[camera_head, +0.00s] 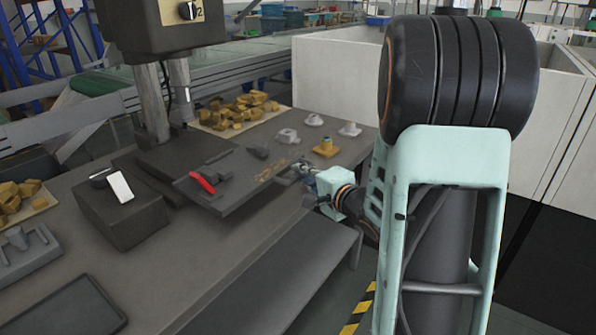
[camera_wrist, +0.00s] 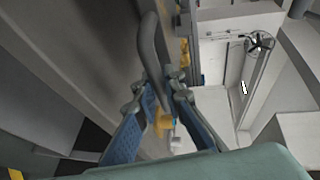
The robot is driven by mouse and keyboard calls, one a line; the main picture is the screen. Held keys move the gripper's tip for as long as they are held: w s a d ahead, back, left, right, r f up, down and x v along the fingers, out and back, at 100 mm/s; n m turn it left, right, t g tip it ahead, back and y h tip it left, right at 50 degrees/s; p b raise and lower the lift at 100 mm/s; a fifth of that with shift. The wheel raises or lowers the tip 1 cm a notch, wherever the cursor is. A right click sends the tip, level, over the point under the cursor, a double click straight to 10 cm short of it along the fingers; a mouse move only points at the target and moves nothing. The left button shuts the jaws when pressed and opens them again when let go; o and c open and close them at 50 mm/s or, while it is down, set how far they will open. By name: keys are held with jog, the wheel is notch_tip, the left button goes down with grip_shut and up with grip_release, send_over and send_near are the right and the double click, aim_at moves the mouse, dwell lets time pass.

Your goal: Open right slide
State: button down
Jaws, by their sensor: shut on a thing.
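A dark flat slide plate (camera_head: 235,195) lies on the work table, in front of the grey machine column. A red-handled clamp (camera_head: 202,182) sits on it. My gripper (camera_head: 303,170) is at the plate's right end, low over the table. In the wrist view, my gripper's blue fingers (camera_wrist: 159,92) are closed around a curved grey handle (camera_wrist: 149,45), which runs up between them. The handle's lower end is partly hidden by the fingers. My arm hides part of the area right of the plate in the head view.
A yellow-topped part (camera_head: 325,147) and several small grey parts stand behind my gripper. A dark box (camera_head: 122,215) with a white switch stands left. A lower shelf (camera_head: 280,275) lies in front. White partitions (camera_head: 340,80) stand at the back.

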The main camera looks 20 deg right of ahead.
jog(key=shift+a, duration=0.1)
jog(key=c, duration=2)
grip_release()
jog(key=shift+w, duration=0.1)
jog(key=v, duration=1.2)
